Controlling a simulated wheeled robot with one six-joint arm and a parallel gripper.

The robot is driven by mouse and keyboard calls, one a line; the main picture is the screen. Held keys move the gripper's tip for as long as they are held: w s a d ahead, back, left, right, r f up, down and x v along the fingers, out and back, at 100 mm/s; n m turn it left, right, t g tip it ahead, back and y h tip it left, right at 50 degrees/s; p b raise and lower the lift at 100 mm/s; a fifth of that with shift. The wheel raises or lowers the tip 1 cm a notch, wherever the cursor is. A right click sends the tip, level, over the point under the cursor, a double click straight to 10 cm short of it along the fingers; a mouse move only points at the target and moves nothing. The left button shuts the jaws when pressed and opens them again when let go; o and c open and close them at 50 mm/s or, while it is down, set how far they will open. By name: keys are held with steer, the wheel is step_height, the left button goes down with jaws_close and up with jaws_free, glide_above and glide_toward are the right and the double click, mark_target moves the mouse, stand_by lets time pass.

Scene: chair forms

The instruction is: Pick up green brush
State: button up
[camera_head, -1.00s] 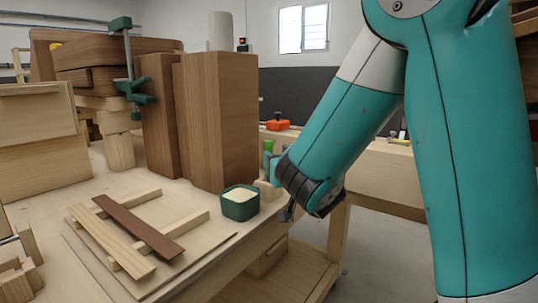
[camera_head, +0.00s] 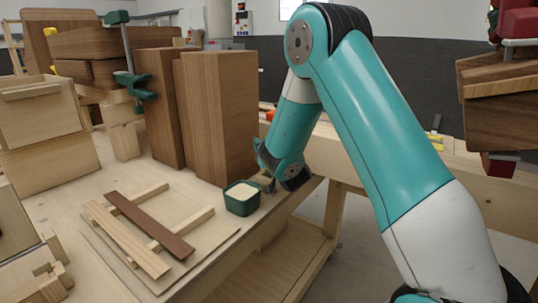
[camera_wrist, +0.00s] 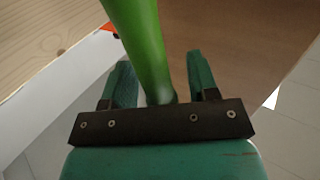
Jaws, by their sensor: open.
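The green brush shows in the wrist view as a smooth green handle (camera_wrist: 141,42), running down from the top edge to between the fingers of my gripper (camera_wrist: 159,62). The two green fingers stand apart, one on each side of the handle, and I cannot tell whether either touches it. The rest of the brush is out of that view. In the head view the brush is hidden, and my gripper is mostly hidden behind my teal wrist, at the bench edge beside the green tub.
A green tub (camera_head: 241,204) with pale contents stands near the bench edge. Wooden slats (camera_head: 150,222) lie on a board left of it. Tall brown wooden blocks (camera_head: 219,115) stand behind. A clamp (camera_head: 138,85) holds boards at the back left.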

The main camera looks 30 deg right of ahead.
steer(key=shift+w+d, duration=0.1)
steer(key=shift+w, duration=0.25)
jaws_close()
